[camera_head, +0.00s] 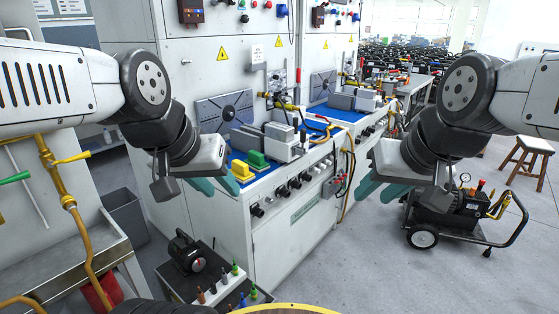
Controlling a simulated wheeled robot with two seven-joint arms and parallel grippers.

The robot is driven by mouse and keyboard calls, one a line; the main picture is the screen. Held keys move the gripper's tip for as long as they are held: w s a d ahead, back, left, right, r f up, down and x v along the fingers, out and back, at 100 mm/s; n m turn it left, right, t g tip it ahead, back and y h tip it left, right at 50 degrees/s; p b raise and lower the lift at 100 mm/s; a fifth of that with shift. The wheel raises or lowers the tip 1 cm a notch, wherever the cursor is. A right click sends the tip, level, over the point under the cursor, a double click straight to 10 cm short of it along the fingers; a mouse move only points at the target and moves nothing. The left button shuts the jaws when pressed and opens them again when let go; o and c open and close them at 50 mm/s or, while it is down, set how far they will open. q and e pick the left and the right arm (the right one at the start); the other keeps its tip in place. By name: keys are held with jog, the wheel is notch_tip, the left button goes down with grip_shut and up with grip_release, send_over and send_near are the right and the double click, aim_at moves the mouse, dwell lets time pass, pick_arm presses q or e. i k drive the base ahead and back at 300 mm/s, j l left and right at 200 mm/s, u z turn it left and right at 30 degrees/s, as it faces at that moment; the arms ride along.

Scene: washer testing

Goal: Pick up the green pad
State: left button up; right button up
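The green pad (257,160) is a small green block on the blue top (270,172) of the grey-white test bench. It lies just behind a yellow block (242,172) and in front of grey blocks. My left gripper (214,187) is to the left of the pad and nearer to me, with its teal fingers apart and nothing between them. My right gripper (379,191) hangs well to the right of the bench top, fingers apart and empty. Neither gripper touches the pad.
Grey metal blocks (284,141) and a dark plate (226,115) stand behind the pad. A low stand with a black device (186,252) and colored bottles is in front. A wheeled black machine (450,220) stands at right. The floor between is clear.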

aim_at(256, 162)
jog(key=i+l, duration=0.15)
jog(key=l, duration=0.15)
jog(key=i+l+u, duration=0.15)
jog(key=l, duration=0.2)
jog(key=i+l, duration=0.1)
jog(key=l, duration=0.2)
jog(key=i+l+u, duration=0.1)
jog(key=l, duration=0.25)
jog(key=i+l+u, duration=0.1)
jog(key=l, duration=0.25)
jog(key=i+u, duration=0.1)
jog(key=i, duration=0.3)
jog(key=i+l+u, duration=0.1)
jog(key=i, duration=0.55)
